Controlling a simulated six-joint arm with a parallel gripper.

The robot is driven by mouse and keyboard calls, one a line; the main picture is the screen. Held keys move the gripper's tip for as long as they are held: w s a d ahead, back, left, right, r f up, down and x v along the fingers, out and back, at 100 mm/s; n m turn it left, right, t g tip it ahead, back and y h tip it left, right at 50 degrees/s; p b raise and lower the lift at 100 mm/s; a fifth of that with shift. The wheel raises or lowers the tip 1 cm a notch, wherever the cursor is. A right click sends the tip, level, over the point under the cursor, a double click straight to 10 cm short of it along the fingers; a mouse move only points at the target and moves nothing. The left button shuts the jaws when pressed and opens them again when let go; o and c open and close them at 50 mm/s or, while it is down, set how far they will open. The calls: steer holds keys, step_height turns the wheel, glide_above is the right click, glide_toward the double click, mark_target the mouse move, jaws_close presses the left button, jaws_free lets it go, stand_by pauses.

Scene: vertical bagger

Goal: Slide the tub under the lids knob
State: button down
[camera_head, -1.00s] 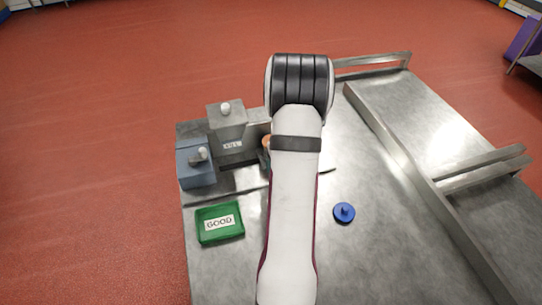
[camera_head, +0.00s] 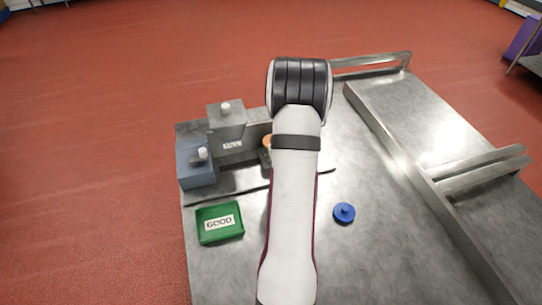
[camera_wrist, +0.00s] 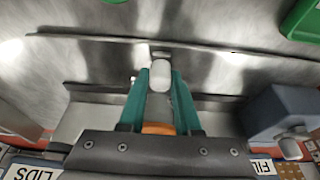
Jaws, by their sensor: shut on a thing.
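The palm hides the rest. In the head view my arm covers the gripper; only an orange-topped piece (camera_head: 267,141) shows at the arm's left edge, and I cannot tell its full shape. The LIDS label (camera_wrist: 28,173) is at the lower left of the wrist view.
A grey station (camera_head: 226,125) and a blue-grey box (camera_head: 197,168), each with a white knob, stand left of the arm. A green GOOD tray (camera_head: 220,237) lies in front. A blue knobbed lid (camera_head: 344,213) is right, on open steel. The FIL label (camera_wrist: 262,167) is partly cut.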

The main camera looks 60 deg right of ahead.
steer(key=shift+s+d, duration=1.7)
steer(key=shift+s+d, duration=1.75)
steer(key=shift+s, duration=0.05)
steer(key=shift+s+d, duration=0.65)
steer(key=shift+d, duration=0.05)
steer(key=shift+c, duration=2.2)
jaws_free()
steer(key=shift+v, duration=2.5)
